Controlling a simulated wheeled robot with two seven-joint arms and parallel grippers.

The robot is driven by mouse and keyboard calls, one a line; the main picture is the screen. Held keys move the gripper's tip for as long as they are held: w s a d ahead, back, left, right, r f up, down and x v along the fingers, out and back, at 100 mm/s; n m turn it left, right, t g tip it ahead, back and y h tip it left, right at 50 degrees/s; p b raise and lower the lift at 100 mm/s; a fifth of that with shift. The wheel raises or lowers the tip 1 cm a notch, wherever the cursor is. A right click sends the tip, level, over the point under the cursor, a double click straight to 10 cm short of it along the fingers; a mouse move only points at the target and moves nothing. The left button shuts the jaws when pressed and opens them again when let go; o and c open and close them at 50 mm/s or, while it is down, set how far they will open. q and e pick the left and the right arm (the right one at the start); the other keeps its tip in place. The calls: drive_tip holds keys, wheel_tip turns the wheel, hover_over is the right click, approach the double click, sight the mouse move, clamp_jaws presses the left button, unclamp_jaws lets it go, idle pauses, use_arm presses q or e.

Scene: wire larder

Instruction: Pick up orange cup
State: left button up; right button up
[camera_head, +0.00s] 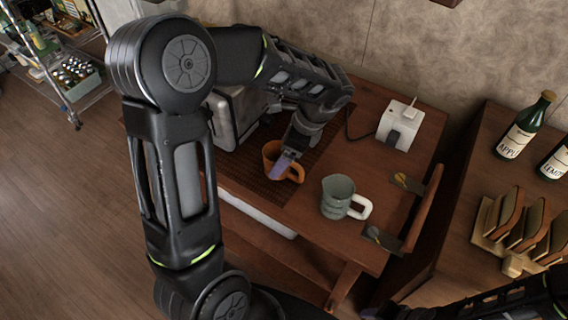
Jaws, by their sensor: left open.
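The orange cup (269,153) stands upright on a dark woven mat on the wooden table, with its handle to the right. My left gripper (286,164) reaches down from the upper right and is open. A pale purple-grey finger overlaps the cup's opening and the area beside its handle. The other finger is hard to make out, and I cannot tell whether the gripper touches the cup. My right arm (500,304) shows only in part at the bottom right, and its gripper is not visible.
A grey-green mug (339,194) with a pale handle stands right of the cup. A grey metal appliance (233,118) is behind left, partly hidden by my arm. A white corded device (400,124) is at the back. Bottles (517,138) and a toast rack (500,235) stand on the right-hand counter.

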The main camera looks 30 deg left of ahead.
use_arm(q)
drive_tip(key=shift+a+f, duration=0.2)
drive_tip(key=shift+f, duration=0.25)
drive_tip(key=shift+c, duration=0.6)
drive_tip(key=c, duration=1.6)
